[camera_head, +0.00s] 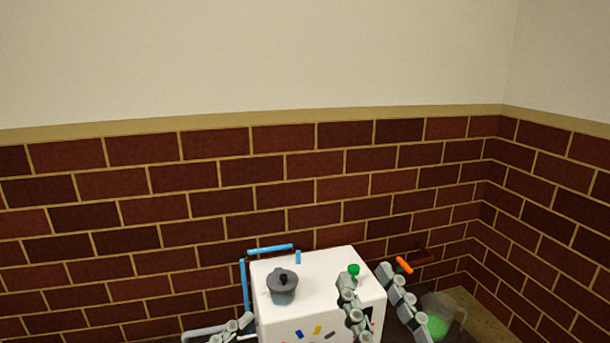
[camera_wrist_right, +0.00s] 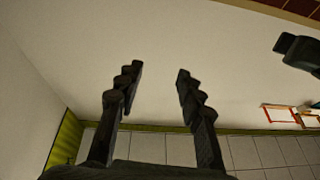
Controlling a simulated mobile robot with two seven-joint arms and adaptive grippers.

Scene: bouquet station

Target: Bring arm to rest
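My right gripper (camera_head: 366,272) is at the lower right of the head view, in front of the white box's right side. Its two fingers stand apart, and in the right wrist view (camera_wrist_right: 158,72) nothing is between them. Only a grey tip of my left gripper (camera_head: 243,321) shows at the bottom edge of the head view, left of the white box. Whether it is open or shut cannot be seen. A dark jointed part (camera_wrist_right: 298,50) shows at the right edge of the wrist view; I cannot tell what it belongs to.
A white box (camera_head: 318,262) with a grey lidded pot (camera_head: 282,290) on top stands at the bottom centre. A small green thing (camera_head: 354,270) is partly behind a right finger. An orange bar (camera_head: 404,265) and a clear jug with green contents (camera_head: 438,326) are at right. Brick wall lies behind.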

